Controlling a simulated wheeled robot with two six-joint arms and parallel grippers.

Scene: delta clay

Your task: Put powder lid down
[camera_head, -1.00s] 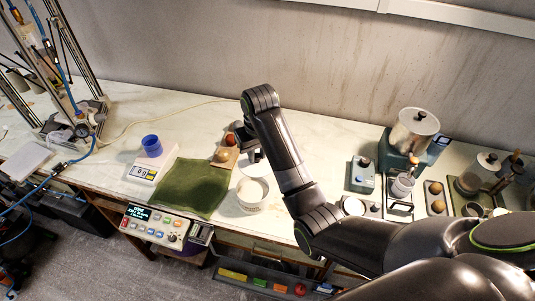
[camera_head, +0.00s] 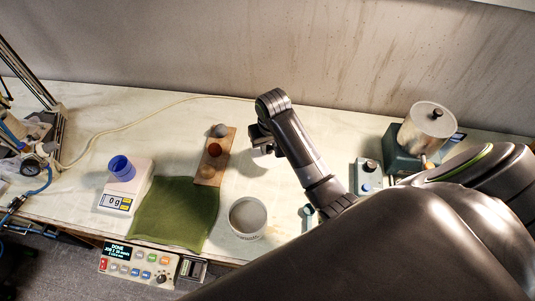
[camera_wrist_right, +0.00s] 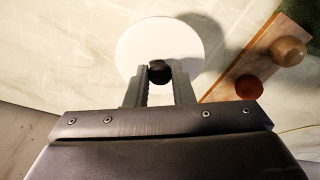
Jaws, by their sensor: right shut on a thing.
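My right gripper (camera_head: 264,148) is over the table, behind the open white tub (camera_head: 247,217) and right of the wooden board. In the right wrist view, its fingers (camera_wrist_right: 159,75) are shut on the black knob of the round white powder lid (camera_wrist_right: 150,42). The lid lies flat below the fingers with a shadow beside it; I cannot tell whether it touches the table. In the head view the lid is hard to make out against the pale tabletop. The tub stands upright with greyish contents visible. My left gripper is not in view.
A wooden board (camera_head: 225,150) with several round knobs lies left of the gripper. A green cloth (camera_head: 172,212), a scale (camera_head: 117,201) with a blue cup (camera_head: 121,168), and a control box (camera_head: 140,264) are further left. A metal pot (camera_head: 427,128) stands at right.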

